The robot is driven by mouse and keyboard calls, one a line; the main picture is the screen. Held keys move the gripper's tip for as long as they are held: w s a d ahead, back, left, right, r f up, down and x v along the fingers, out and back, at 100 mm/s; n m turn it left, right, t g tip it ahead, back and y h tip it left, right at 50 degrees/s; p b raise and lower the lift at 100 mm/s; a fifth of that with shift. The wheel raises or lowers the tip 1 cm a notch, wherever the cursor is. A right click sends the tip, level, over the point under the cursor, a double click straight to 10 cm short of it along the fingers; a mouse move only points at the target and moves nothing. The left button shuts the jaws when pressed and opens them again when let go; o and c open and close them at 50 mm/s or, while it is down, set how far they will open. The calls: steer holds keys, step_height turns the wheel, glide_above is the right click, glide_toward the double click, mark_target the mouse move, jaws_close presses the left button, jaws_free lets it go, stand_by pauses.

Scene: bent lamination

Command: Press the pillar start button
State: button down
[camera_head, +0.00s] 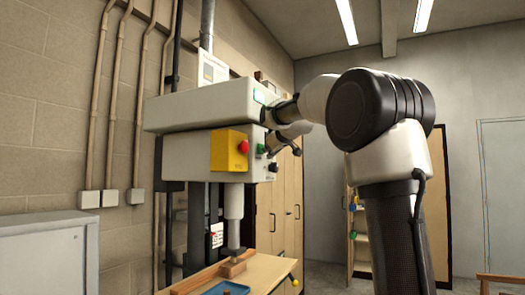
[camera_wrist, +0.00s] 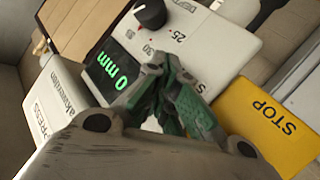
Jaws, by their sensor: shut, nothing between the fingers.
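The pillar press (camera_head: 200,110) has a pale housing. A yellow stop box (camera_head: 229,150) with a red button is on its front; the STOP lettering (camera_wrist: 272,118) shows at right in the wrist view. A small green spot (camera_head: 261,149), which looks like the start button, lies just right of the yellow box and above a black knob (camera_head: 272,167). My gripper (camera_wrist: 160,72) is shut and empty, its tips at the panel between the STOP box and the lit "0 mm" display (camera_wrist: 112,68). The tips cover the panel there; I cannot tell whether they touch it. The wrist view shows no button.
The knob and scale (camera_wrist: 150,14) are close beyond my fingertips. A wooden bench (camera_head: 265,270) with a blue tray (camera_head: 226,288) stands under the press ram. A grey cabinet (camera_head: 45,255) stands at left. Tall wooden lockers (camera_head: 283,205) stand behind.

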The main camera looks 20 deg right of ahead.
steer(key=shift+s+d, duration=0.45)
steer(key=shift+s, duration=0.15)
steer(key=s+d, duration=0.1)
steer(key=s, duration=0.1)
steer(key=s+d, duration=0.2)
stand_by(0.3)
stand_by(0.6)
